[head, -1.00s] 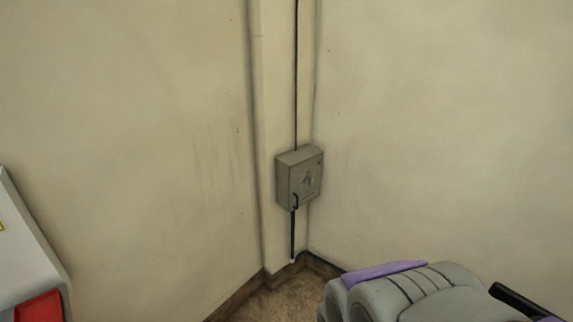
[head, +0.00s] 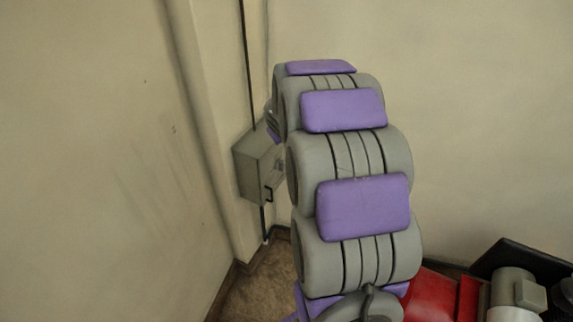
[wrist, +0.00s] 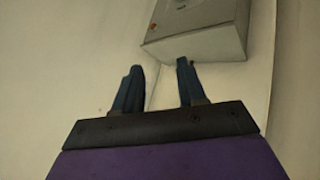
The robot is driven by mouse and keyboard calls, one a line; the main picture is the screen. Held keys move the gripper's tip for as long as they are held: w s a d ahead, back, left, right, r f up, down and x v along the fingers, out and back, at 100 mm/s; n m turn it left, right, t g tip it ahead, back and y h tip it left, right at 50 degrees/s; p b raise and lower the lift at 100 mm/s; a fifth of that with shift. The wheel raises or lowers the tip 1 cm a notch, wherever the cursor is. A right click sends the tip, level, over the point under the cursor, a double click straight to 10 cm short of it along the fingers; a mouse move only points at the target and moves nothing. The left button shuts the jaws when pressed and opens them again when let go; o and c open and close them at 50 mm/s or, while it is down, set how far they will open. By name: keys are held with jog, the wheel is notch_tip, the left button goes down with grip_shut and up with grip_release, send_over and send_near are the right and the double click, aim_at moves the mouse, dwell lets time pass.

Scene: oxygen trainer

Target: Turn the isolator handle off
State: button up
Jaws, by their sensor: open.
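The grey isolator box (head: 257,163) hangs on the wall in the corner in the head view, partly hidden on its right by my arm. In the wrist view the lower part of the box (wrist: 200,45) shows at the top, cut off by the frame edge. My gripper (wrist: 158,72) is open there, its two dark blue fingers apart with nothing between them. The fingertips appear just below the underside of the box; I cannot tell whether they touch it. In the head view my gripper is hidden behind my arm.
A black cable (head: 246,65) runs down the wall to the box. Red and grey machinery (head: 516,290) stands at the lower right. Brown floor (head: 255,295) shows in the corner; the wall left of the box is clear.

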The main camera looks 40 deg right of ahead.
jog(key=w+d+f+n+t+y+p, duration=0.1)
jog(key=w+d+f+t+y, duration=0.15)
jog(key=d+f, duration=0.4)
jog(key=w+d+f+n+t+y+p, duration=0.1)
jog(key=w+d+f+n+t, duration=0.2)
jog(key=d, duration=0.7)
jog(key=n+t+y+p, duration=0.15)
jog(key=t+y, duration=0.25)
jog(key=y, duration=0.4)
send_near(284, 165)
jog(key=shift+m, duration=0.25)
jog(key=b+x, duration=0.3)
jog(key=x, duration=0.5)
jog(key=shift+w+d+f, duration=0.1)
jog(key=shift+w, duration=0.25)
jog(key=shift+c, duration=0.4)
grip_shut()
